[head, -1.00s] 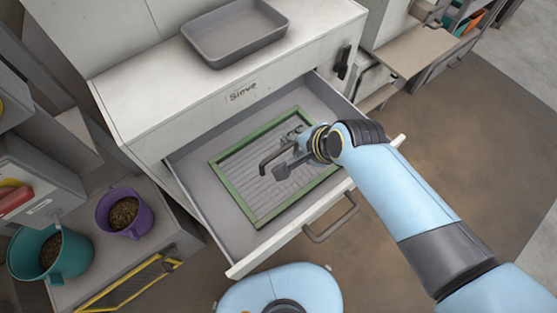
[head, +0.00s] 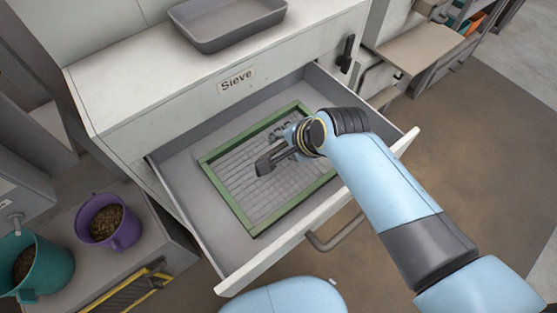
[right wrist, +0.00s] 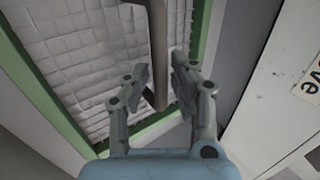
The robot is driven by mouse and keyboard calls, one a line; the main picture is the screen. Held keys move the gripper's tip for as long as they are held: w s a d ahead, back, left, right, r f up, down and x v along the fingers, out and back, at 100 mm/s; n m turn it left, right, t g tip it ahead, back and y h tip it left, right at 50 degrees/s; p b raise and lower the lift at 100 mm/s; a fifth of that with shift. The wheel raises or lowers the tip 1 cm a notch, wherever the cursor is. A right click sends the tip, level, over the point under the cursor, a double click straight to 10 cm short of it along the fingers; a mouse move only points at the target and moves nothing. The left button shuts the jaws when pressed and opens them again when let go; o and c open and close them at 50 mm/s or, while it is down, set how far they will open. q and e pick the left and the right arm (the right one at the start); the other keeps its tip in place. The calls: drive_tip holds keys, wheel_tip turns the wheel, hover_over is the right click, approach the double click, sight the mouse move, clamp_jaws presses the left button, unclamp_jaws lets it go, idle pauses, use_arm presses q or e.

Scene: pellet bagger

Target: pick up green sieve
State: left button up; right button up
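The green sieve (head: 213,180) lies in the open drawer (head: 190,195). It has a rectangular green frame, a pale mesh and a dark raised handle (head: 273,161). In the right wrist view the handle bar (right wrist: 158,40) runs between the two fingers of my right gripper (right wrist: 160,70), with the green frame (right wrist: 200,30) behind. The fingers are apart, with narrow gaps beside the bar. In the head view my right gripper (head: 286,147) is over the sieve, partly hidden by its own wrist. My left gripper is not in view.
A grey tray (head: 230,28) stands on the cabinet top above the "Sieve" label (head: 236,82). A purple cup (head: 108,221) and a teal cup (head: 40,262), both with pellets, are at the left. The drawer's front wall (head: 290,245) and handle (head: 335,231) stand nearest me.

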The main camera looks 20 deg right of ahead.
clamp_jaws()
drive_tip(key=shift+r, duration=0.1)
idle(0.4)
